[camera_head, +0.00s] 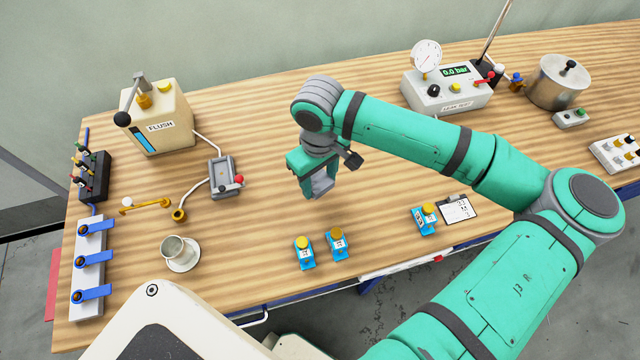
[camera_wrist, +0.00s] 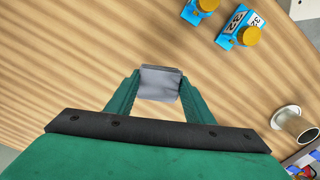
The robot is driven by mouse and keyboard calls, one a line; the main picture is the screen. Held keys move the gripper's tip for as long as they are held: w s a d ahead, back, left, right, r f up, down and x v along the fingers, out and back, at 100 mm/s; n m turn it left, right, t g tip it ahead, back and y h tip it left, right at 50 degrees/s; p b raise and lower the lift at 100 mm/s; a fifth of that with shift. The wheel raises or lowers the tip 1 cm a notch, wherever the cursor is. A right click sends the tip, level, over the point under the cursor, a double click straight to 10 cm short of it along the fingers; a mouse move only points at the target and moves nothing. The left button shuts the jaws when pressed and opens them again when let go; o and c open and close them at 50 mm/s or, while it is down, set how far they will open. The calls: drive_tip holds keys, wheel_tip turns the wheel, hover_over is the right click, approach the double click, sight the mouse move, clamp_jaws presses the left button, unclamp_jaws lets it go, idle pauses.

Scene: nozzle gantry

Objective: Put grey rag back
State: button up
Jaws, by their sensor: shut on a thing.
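The grey rag (camera_wrist: 159,83) is pinched between the two fingers of my gripper (camera_wrist: 158,86) in the wrist view. In the head view my gripper (camera_head: 314,185) points down over the middle of the wooden table, and the grey rag (camera_head: 322,184) shows between its fingers. The rag seems to be held above the tabletop; the exact height is hard to tell. The far side of the rag is hidden by the fingers.
Blue blocks with yellow knobs (camera_head: 304,252) stand near the front edge. A metal cup on a saucer (camera_head: 183,261) is at front left. The FLUSH tank (camera_head: 160,120) and a grey tray (camera_head: 222,180) stand left. A clipboard (camera_head: 457,209) lies right. Bare wood surrounds my gripper.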

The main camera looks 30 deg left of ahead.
sight(322, 187)
drive_tip(key=shift+w+d+f, duration=0.15)
drive_tip(key=shift+w+f, duration=0.35)
drive_tip(key=shift+f, duration=1.65)
drive_tip(key=shift+f, duration=0.15)
drive_tip(key=o, duration=1)
drive_tip(key=shift+w, duration=0.1)
wheel_tip(322, 187, up, 12)
drive_tip(key=shift+r, duration=0.2)
